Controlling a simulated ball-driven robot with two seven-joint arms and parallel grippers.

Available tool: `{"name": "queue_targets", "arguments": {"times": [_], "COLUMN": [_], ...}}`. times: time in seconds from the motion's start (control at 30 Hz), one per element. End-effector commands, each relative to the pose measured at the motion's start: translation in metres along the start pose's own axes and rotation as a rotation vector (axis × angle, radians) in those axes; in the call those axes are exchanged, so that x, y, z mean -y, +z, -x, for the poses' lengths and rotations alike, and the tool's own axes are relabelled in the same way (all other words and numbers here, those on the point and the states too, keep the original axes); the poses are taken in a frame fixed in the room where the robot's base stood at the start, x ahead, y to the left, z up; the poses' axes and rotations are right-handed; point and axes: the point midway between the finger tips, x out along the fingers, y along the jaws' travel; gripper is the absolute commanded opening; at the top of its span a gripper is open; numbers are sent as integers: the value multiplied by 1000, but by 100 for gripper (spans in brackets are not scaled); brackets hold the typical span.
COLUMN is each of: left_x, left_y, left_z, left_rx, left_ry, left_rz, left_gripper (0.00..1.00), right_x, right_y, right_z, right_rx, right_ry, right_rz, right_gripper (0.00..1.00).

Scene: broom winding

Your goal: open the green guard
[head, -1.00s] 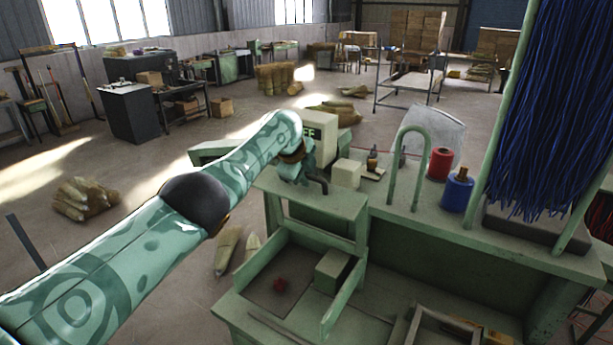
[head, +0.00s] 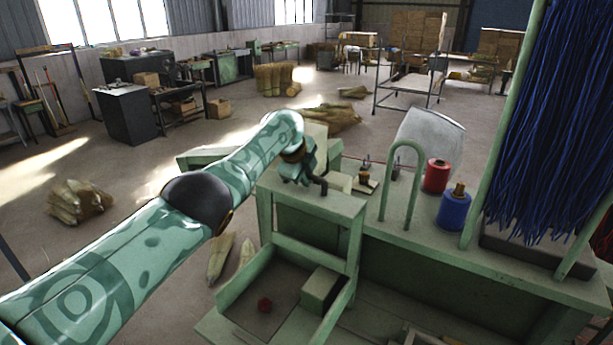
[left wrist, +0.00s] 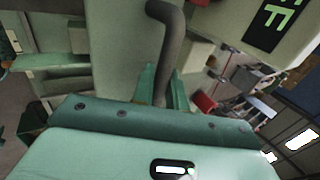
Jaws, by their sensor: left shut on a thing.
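My left gripper (head: 318,182) is over the near top left of the green machine. Its fingers (left wrist: 163,88) are shut on a dark grey bent handle, whose upper part (left wrist: 165,35) rises between them in the left wrist view. The handle's bent end (head: 322,187) also shows in the head view beside the gripper. A green stand (head: 312,204) is below it. I cannot tell which green part is the guard or whether it is open; my arm and hand hide the handle's mounting. My right gripper is not in view.
A green arch (head: 404,150), a red spool (head: 436,176) and a blue spool (head: 454,207) stand on the machine's bench. A clear sheet (head: 432,138) is behind them. Blue bristles (head: 555,120) hang at right.

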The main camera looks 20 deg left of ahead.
Motion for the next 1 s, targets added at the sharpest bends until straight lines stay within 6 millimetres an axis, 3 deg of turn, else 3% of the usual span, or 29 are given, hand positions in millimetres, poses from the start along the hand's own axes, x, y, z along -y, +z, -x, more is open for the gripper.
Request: {"name": "queue_targets", "arguments": {"times": [0.07, 0.1, 0.13, 0.57, 0.77, 1.0], "left_x": [0, 0, 0, 2, 2, 1], "left_y": [0, 0, 0, -1, 0, 0], "left_z": [0, 0, 0, 9, 35, 90], "left_rx": [-1, -1, -1, -4, 0, 1], "left_ry": [-1, -1, -1, 0, -4, -8], "left_rz": [-1, -1, -1, -1, -2, -2], "left_gripper": [0, 25, 33, 33, 33, 33], "right_x": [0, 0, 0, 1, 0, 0], "right_y": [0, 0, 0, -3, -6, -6], "right_z": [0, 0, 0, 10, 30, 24], "right_rx": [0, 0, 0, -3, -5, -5], "right_ry": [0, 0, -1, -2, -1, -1], "right_rz": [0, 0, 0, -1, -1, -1], "right_gripper": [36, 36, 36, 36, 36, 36]}}
